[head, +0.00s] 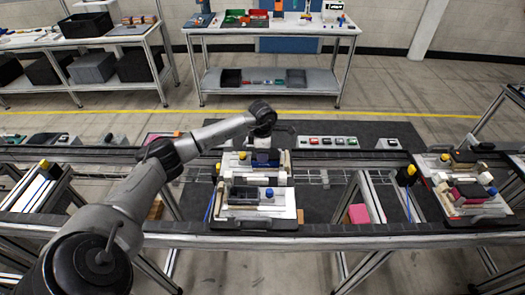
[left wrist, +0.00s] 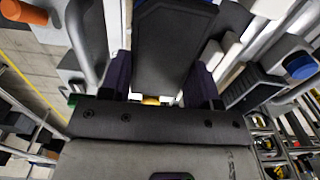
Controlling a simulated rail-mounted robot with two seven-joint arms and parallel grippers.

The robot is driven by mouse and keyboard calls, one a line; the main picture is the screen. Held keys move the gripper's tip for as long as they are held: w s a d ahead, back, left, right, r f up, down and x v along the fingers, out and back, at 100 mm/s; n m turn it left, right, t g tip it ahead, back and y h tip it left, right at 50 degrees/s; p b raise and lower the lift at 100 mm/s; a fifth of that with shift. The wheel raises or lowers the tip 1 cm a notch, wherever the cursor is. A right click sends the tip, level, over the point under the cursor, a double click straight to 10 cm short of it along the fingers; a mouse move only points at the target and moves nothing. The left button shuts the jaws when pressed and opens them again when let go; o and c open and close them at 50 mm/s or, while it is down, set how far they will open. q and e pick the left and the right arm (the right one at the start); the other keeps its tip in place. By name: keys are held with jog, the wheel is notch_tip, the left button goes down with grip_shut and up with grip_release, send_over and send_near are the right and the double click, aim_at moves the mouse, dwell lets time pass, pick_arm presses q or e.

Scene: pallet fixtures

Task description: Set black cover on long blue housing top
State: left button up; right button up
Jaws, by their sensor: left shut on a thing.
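A black cover (left wrist: 172,50) fills the upper middle of the left wrist view as a flat dark slab. My left gripper (left wrist: 163,88) is shut on it, with one dark finger at each side. A blue edge (left wrist: 208,6), which may be the long blue housing, shows at the cover's far end; I cannot tell whether they touch. In the head view my left gripper (head: 265,155) points down over the back part of the middle pallet (head: 230,223). The housing is mostly hidden there. My right gripper is not in view.
A dark block (head: 243,194) and a blue knob (head: 269,193) stand on the front of the middle pallet. Another loaded pallet (head: 455,211) stands at the right, with a yellow-topped post (head: 407,174) beside it. A row of buttons (head: 325,141) lies behind.

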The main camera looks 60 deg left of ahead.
pick_arm(q)
jog(key=shift+f, duration=0.25)
dwell(0.3)
jog(key=o, duration=1)
jog(key=shift+r, duration=0.25)
notch_tip(320, 180, up, 13)
jog(key=shift+r+p, duration=0.2)
jog(key=shift+p, duration=0.1)
